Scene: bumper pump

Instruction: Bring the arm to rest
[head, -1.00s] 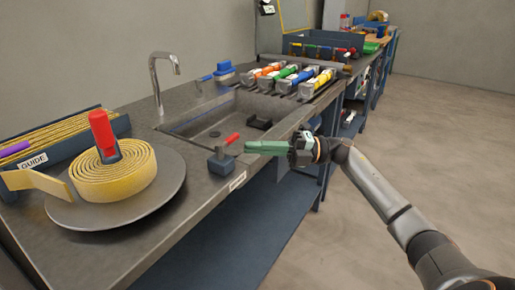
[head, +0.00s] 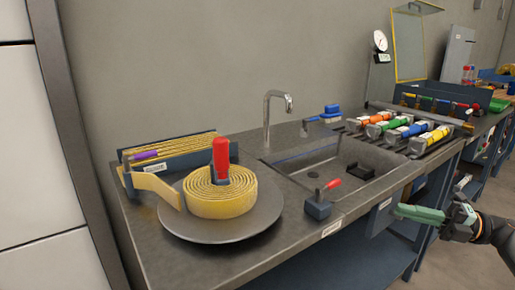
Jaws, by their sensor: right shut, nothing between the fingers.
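My right gripper (head: 420,213) comes in from the right edge in the head view, with green fingers pointing left. It is shut and empty. It hangs in front of the bench's front edge, to the right of the small box with the red lever (head: 318,206), and touches nothing that I can see. My left gripper is not in view.
The bench (head: 160,262) carries a yellow coil (head: 220,199) on a round grey plate, with a red handle on top. Behind are a sink (head: 345,157), a tap (head: 268,118) and a rack of coloured cylinders (head: 392,128). Open floor lies at lower right.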

